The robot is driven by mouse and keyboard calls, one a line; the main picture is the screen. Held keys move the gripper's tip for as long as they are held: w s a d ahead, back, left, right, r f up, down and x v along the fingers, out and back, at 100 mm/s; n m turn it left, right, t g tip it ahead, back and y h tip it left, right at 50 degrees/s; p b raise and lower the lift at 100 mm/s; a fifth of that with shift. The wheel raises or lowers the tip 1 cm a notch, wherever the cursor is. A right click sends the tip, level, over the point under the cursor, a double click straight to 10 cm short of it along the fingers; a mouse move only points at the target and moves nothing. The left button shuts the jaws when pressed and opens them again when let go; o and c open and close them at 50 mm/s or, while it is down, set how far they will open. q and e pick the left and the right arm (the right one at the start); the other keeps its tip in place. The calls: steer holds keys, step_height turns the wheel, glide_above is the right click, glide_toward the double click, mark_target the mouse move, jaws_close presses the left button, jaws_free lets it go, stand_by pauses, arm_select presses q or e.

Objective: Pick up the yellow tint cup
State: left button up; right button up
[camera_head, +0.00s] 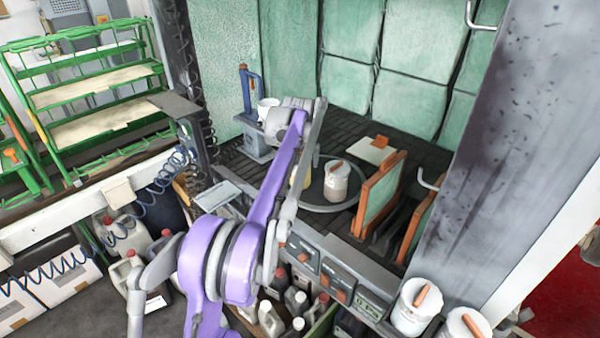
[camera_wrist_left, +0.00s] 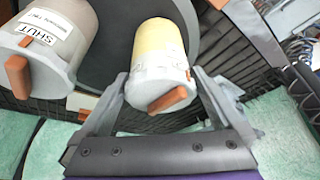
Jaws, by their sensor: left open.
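The yellow tint cup (camera_wrist_left: 158,58) shows in the left wrist view with an orange handle at its near end. It stands at the edge of a round dark turntable (camera_wrist_left: 192,12). In the head view only a yellow sliver (camera_head: 307,178) of it shows behind my arm. My left gripper (camera_wrist_left: 163,84) is open, with one finger on each side of the cup's handle end. I cannot tell whether the fingers touch it. My right gripper is not in view.
A white cup (camera_head: 336,181) with a label reading SHUT in the wrist view (camera_wrist_left: 45,50) stands close beside the yellow one. Orange-framed panels (camera_head: 378,195) stand to the right. Two white cups (camera_head: 416,305) are at the front right.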

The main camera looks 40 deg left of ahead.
arm_select(q)
steer(key=c, duration=1.3)
